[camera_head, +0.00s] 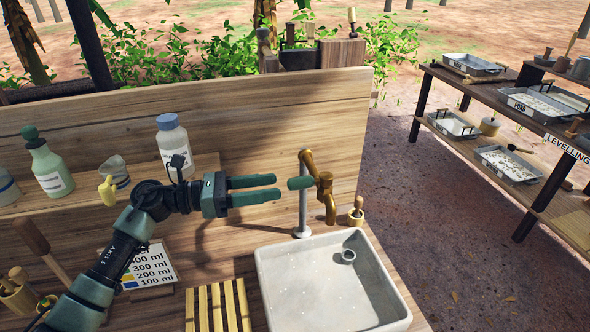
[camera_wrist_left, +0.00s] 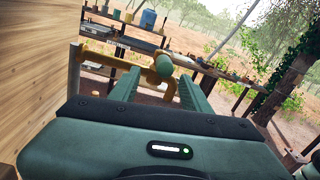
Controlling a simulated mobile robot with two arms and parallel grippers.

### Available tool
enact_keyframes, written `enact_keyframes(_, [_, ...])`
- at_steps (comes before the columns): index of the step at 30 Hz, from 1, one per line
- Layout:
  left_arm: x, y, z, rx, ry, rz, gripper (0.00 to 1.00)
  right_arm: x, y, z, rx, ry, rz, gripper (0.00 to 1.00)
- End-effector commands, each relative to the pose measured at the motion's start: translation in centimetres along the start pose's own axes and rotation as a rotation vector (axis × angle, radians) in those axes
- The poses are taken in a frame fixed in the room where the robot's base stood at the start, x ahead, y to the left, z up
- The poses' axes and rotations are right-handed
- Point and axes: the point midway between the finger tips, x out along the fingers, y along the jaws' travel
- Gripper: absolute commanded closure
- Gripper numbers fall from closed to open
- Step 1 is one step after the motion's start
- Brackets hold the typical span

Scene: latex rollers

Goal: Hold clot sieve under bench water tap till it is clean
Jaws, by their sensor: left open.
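I cannot make out the clot sieve elsewhere. My right gripper is out of view.
A wooden shelf (camera_head: 207,161) carries a white bottle (camera_head: 173,145), a green bottle (camera_head: 46,165) and a jug. A slatted rack (camera_head: 217,308) lies left of the sink. A small brush pot (camera_head: 356,216) stands right of the tap. A rack of trays (camera_head: 520,105) stands far right.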

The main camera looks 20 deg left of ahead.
Motion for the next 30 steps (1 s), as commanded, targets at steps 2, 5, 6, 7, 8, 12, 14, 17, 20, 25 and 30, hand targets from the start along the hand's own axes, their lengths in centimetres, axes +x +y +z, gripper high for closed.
enact_keyframes(2, [0.6,-0.1,0.2,-0.002,-0.002,-0.002,0.53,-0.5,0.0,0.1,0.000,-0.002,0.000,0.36])
enact_keyframes(5, [1.8,-0.1,0.4,-0.002,-0.003,-0.002,0.53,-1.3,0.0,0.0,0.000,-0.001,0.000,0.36])
enact_keyframes(6, [2.5,-0.1,0.5,-0.003,-0.004,-0.003,0.53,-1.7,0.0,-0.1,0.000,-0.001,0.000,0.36])
enact_keyframes(7, [3.0,-0.1,0.6,-0.002,-0.004,-0.003,0.53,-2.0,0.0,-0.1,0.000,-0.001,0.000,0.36])
enact_keyframes(8, [3.5,-0.1,0.6,-0.003,-0.004,-0.002,0.53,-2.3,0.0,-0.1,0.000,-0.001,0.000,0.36])
enact_keyframes(12, [5.7,-0.1,0.5,-0.003,-0.003,-0.003,0.53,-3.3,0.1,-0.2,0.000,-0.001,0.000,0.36])
enact_keyframes(14, [6.5,-0.1,0.4,-0.003,-0.003,-0.001,0.53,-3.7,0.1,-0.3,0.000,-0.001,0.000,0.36])
enact_keyframes(17, [7.3,0.0,0.3,-0.002,-0.003,-0.001,0.53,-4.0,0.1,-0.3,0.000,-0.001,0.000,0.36])
enact_keyframes(20, [7.7,0.0,0.1,-0.001,-0.001,0.000,0.53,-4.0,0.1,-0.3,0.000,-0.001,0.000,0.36])
enact_keyframes(25, [7.8,0.0,0.0,-0.001,-0.001,0.000,0.53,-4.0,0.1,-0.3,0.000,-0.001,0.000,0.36])
enact_keyframes(30, [7.8,0.0,0.0,-0.001,-0.001,0.000,0.80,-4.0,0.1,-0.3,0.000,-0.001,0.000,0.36])
